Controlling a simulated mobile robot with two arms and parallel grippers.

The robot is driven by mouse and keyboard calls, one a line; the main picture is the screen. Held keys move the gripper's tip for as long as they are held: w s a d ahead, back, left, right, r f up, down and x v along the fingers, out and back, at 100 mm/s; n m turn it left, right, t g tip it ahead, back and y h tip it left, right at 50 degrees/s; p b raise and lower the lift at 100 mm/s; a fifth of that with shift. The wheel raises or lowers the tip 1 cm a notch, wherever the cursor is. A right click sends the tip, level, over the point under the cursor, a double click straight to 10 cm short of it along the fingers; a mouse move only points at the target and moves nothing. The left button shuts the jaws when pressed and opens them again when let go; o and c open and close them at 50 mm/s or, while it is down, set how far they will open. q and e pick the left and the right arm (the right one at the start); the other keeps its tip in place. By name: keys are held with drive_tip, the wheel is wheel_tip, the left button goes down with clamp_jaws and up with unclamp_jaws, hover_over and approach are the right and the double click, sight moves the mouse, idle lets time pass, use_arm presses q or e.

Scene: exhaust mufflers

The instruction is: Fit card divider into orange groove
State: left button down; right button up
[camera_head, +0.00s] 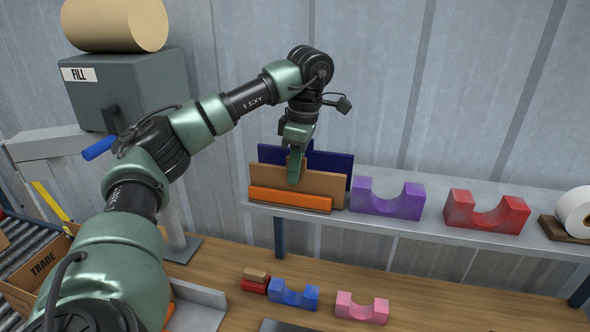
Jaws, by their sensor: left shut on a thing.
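A brown card divider (325,184) stands upright on the shelf, in front of dark blue panels. My left gripper (294,180) reaches down from above and is shut on a brown card divider at its top edge. Its fingers cover part of the card, and I cannot tell whether there is more than one card. A low orange strip (290,199) runs along the front of the card. I see no groove clearly, and the lower edge of the card is hidden behind the strip. My right gripper is not in view.
On the shelf (410,220) to the right stand a purple cradle (387,200), a red cradle (486,213) and a white roll (575,210). Blue (294,294) and pink (361,307) cradles sit on the wooden bench below. A carton (40,268) is at left.

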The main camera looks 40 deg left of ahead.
use_arm(q)
drive_tip(key=c, duration=1.5)
unclamp_jaws()
drive_tip(key=r, duration=0.4)
drive_tip(key=d+r, duration=0.1)
drive_tip(key=r, duration=0.7)
drive_tip(key=shift+w+d, duration=0.2)
drive_tip(key=shift+w, duration=0.15)
